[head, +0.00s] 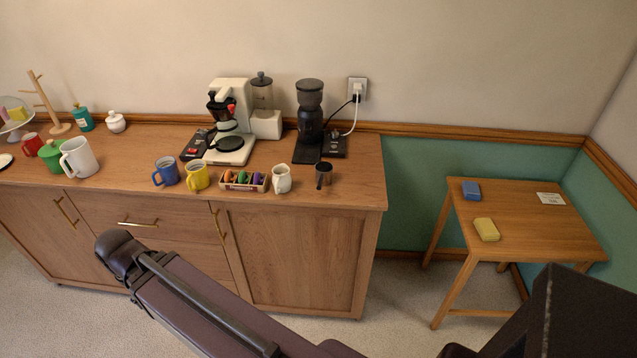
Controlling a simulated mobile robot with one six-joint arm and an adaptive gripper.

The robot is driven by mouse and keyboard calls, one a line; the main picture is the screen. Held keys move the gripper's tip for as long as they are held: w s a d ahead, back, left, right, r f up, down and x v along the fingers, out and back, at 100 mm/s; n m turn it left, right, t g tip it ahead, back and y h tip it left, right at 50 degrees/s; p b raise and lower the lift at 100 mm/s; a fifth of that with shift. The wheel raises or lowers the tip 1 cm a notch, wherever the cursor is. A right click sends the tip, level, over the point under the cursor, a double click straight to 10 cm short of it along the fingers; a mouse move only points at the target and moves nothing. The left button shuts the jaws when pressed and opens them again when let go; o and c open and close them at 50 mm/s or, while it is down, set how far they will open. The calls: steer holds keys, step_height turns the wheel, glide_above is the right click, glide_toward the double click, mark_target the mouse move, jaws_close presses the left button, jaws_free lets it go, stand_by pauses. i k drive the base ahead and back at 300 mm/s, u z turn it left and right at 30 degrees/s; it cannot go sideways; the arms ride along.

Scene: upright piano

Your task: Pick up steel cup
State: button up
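A small dark metallic cup (323,175), which looks like the steel cup, stands upright on the wooden sideboard (300,194) near its front right corner. Its handle is at its lower left side. It stands to the right of a white pitcher (281,180), apart from it. My arm crosses the lower part of the head view in front of the sideboard. My gripper cannot be made out in this view, and nothing touches the cup.
A coffee maker (231,115) and a dark grinder (309,110) stand behind the cup. A box of colored pods (243,186), a yellow mug (197,176) and a blue mug (168,171) are to the left. A small table (520,228) stands at right.

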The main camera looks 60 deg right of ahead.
mark_target(324, 170)
steer(key=u, duration=0.1)
steer(key=k, duration=2.05)
steer(key=z, duration=1)
steer(key=i, duration=1)
